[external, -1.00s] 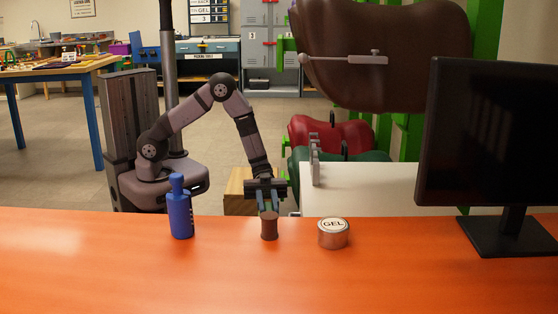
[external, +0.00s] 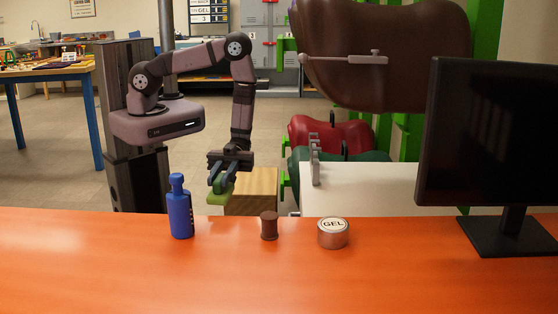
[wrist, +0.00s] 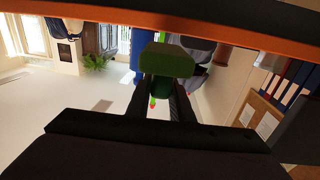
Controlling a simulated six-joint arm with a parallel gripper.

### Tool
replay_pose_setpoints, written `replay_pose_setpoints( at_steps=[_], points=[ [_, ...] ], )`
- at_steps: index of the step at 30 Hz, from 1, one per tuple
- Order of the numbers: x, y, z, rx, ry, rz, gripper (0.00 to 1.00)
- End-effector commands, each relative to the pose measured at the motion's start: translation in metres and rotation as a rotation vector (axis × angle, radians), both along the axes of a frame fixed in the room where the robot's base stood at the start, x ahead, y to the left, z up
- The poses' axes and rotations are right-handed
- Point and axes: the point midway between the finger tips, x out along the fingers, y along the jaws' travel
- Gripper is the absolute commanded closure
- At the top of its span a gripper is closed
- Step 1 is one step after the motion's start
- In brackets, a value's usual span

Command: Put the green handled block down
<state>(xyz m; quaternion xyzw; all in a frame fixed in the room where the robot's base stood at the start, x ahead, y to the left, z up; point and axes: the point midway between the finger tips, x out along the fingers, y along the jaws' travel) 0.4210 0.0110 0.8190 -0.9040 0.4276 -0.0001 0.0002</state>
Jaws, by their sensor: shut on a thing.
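My gripper (external: 224,180) is shut on the green handled block (external: 220,194) and holds it in the air, left of the wooden crate, on the far side of the orange counter. In the wrist view the green block (wrist: 167,60) sits between the fingertips of my gripper (wrist: 162,86). The counter's edge may hide what is below the block. I cannot tell how high the block is above any surface.
A blue bottle (external: 180,210), a brown spool (external: 269,226) and a GEL tin (external: 333,233) stand on the orange counter (external: 270,280). A light wooden box (external: 252,190) stands behind it. A white table (external: 365,188) and a monitor (external: 480,150) are at the right.

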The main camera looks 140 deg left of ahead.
Motion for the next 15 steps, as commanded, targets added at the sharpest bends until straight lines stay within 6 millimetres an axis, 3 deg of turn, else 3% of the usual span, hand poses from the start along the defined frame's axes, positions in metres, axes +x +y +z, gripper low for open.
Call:
replay_pose_setpoints(
  at_steps=[1, 6, 15],
  points=[
    [-0.002, -0.003, 0.017, -0.003, 0.002, -0.004, 1.00],
    [-0.005, -0.009, 0.035, -0.001, 0.001, -0.011, 1.00],
    [-0.005, -0.011, 0.049, 0.000, 0.000, -0.017, 1.00]
  ],
)
